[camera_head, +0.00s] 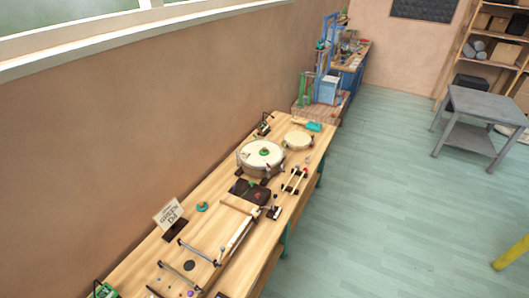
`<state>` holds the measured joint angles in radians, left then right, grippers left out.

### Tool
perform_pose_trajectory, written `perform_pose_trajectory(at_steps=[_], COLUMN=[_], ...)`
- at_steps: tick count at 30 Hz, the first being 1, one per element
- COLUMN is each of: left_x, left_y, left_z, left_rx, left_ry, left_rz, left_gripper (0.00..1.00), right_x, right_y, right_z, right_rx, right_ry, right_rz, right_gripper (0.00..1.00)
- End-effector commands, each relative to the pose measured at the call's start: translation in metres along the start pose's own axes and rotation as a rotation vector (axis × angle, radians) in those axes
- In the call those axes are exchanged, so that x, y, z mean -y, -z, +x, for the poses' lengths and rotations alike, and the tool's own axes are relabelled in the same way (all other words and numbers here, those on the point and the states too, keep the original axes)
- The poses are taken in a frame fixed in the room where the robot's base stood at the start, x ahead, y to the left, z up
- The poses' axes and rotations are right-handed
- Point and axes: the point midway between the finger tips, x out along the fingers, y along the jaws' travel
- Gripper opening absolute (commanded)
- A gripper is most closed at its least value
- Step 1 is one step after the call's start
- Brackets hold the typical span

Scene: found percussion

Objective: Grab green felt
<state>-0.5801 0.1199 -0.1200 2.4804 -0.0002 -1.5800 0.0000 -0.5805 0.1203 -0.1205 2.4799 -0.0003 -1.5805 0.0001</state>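Several small green or teal things lie on the long wooden workbench (222,200), and I cannot tell for sure which is the felt. A flat teal piece (314,126) lies at the bench's far end. A small green round piece (264,151) sits on top of the large pale drum (254,160). Neither of my grippers is in view.
A card sign (168,213) stands near the wall. A dark box (249,192), small tambourine-like drum (298,140) and several rods crowd the bench. A green device (105,290) is at the near end. A grey table (485,105) stands right; the floor between is clear.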

Motion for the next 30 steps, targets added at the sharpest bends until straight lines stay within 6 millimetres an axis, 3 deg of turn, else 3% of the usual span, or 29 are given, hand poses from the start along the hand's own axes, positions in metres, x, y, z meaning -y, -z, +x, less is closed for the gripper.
perform_pose_trajectory(at_steps=[9,19,30], left_x=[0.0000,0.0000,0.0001], left_y=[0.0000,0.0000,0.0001], left_z=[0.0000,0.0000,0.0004], left_rx=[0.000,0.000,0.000], left_ry=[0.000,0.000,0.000], left_rz=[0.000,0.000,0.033], left_gripper=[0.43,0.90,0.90], right_x=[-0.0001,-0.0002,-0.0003], right_y=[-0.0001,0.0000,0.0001], right_z=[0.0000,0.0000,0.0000], right_rx=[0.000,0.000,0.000], right_ry=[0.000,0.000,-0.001], right_rz=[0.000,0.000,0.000], right_gripper=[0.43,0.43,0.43])
